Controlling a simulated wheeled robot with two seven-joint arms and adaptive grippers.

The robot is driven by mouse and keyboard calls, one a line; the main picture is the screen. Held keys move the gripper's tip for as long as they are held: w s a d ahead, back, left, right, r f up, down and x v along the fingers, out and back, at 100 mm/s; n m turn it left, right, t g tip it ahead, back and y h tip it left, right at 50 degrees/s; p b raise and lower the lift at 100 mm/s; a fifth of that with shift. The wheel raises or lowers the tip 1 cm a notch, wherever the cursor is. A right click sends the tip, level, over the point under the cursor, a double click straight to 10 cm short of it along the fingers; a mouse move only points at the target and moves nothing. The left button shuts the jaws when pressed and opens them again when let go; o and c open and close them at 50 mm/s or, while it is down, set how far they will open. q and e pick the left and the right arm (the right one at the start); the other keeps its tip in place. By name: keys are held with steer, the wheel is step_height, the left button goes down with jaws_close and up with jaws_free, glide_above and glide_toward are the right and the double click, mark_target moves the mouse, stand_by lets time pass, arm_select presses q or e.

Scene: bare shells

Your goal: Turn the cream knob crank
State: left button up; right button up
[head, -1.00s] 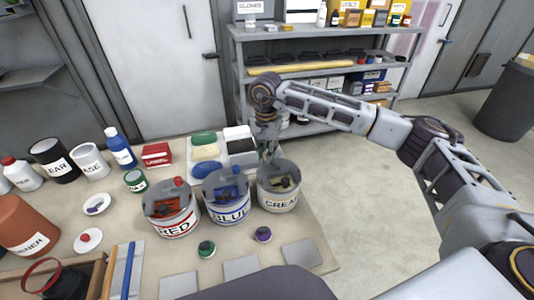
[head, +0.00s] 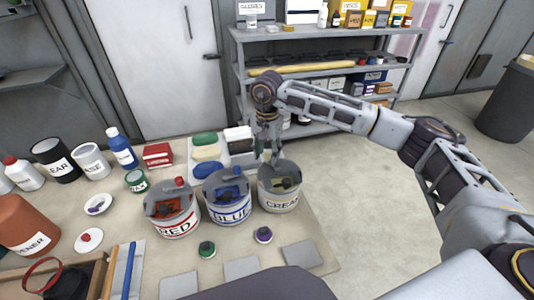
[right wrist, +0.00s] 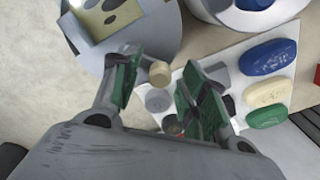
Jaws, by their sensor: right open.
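The cream can (head: 280,198), labelled CREAM, stands at the right end of a row of three cans on the bench. Its grey lid also shows at the top left of the right wrist view (right wrist: 165,25). The cream knob (right wrist: 160,73) is a short round peg beside the lid's rim. My right gripper (head: 268,157) points down at the can's far edge. In the right wrist view its green-padded fingers (right wrist: 162,90) are open, with the knob between them, closer to the left finger; I cannot tell if they touch. In the head view the fingers hide the knob. My left gripper is out of view.
The blue can (head: 228,208) stands close to the left of the cream can, with the red can (head: 172,222) beyond it. Behind the cans is a white tray (head: 222,170) with coloured oval pieces. A grey shelf (head: 310,75) stands behind the bench.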

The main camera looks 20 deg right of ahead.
mark_target(267, 154)
step_height(267, 154, up, 12)
steer(key=shift+f, duration=0.2)
stand_by(0.4)
arm_select(q)
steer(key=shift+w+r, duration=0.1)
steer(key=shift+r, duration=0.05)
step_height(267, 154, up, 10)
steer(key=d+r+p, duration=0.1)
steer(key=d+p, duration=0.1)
steer(key=p, duration=1)
arm_select(e)
steer(key=s+a+r+g+p, duration=0.1)
steer(key=s+g+p, duration=0.2)
steer(key=s+p, duration=0.2)
arm_select(q)
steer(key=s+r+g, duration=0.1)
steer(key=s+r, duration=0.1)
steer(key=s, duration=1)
steer(key=shift+p, duration=0.35)
arm_select(e)
steer(key=shift+w+d+r+m+t, duration=0.2)
steer(key=shift+w+m+t, duration=0.5)
steer(key=shift+m, duration=1.05)
steer(key=shift+w+d+r+m+t, duration=0.15)
steer(key=shift+w+m+t, duration=0.15)
steer(key=shift+w+m, duration=1.1)
steer(key=shift+w+d+r+m+t, duration=0.2)
steer(key=shift+w+m+t, duration=0.25)
steer(key=shift+m, duration=1.7)
